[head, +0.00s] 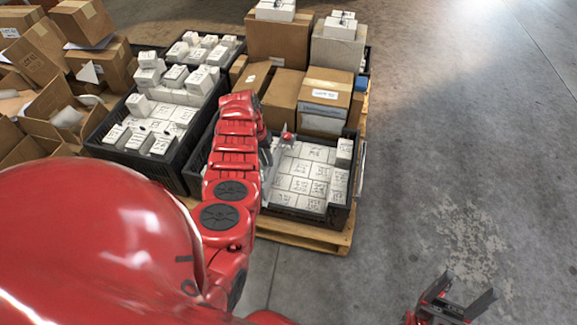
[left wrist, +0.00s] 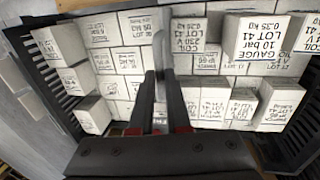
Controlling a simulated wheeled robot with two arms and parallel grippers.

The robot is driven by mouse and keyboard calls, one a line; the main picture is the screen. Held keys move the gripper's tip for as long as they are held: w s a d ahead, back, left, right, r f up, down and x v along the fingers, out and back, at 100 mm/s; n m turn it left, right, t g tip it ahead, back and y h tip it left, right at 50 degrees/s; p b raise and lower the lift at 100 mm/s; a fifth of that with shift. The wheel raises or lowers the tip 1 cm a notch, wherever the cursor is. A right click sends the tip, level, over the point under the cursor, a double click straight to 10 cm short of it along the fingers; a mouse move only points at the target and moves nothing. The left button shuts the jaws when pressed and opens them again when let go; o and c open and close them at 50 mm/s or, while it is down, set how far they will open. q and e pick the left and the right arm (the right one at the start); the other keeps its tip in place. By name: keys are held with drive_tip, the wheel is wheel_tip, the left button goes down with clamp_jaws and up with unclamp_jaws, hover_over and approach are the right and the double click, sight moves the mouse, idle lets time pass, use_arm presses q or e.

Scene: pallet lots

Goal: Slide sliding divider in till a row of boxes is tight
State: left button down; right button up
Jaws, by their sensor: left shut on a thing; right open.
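The sliding divider (left wrist: 159,50) is a thin grey plate, seen nearly edge-on in the left wrist view, standing between white labelled boxes. My left gripper (left wrist: 161,82) is shut on its upper edge; in the head view the gripper (head: 279,143) is over the near black crate (head: 318,219). White boxes (head: 305,179) lie in close rows in that crate, to the right of my left arm. In the left wrist view, boxes stand on both sides of the divider, some higher than others. My arm hides the crate's left part. My right gripper (head: 466,300) is open and empty over the floor.
A second black crate of white boxes (head: 150,127) stands to the left. Brown cartons (head: 281,95) are behind the near crate, on the wooden pallet (head: 333,240). Opened cartons (head: 62,108) crowd the far left. The concrete floor (head: 440,130) on the right is clear.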

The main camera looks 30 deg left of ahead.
use_arm(q)
drive_tip(key=shift+s+a+b, duration=0.2)
drive_tip(key=shift+a+b, duration=0.1)
drive_tip(key=shift+a, duration=0.4)
drive_tip(key=shift+s+a+b, duration=0.2)
drive_tip(key=shift+a+b, duration=0.1)
drive_tip(key=shift+a, duration=0.4)
drive_tip(key=shift+s+a+b, duration=0.2)
drive_tip(key=shift+a+b, duration=0.1)
drive_tip(key=shift+a, duration=0.4)
drive_tip(key=c, duration=0.9)
unclamp_jaws()
drive_tip(key=a+r+p, duration=0.1)
drive_tip(key=r+p, duration=0.1)
drive_tip(key=r, duration=0.3)
drive_tip(key=a+r+p, duration=0.1)
drive_tip(key=r+p, duration=0.1)
drive_tip(key=r, duration=0.4)
drive_tip(key=s+a+r+p, duration=0.1)
drive_tip(key=r, duration=0.5)
drive_tip(key=shift+a+p, duration=0.1)
drive_tip(key=shift+p, duration=0.3)
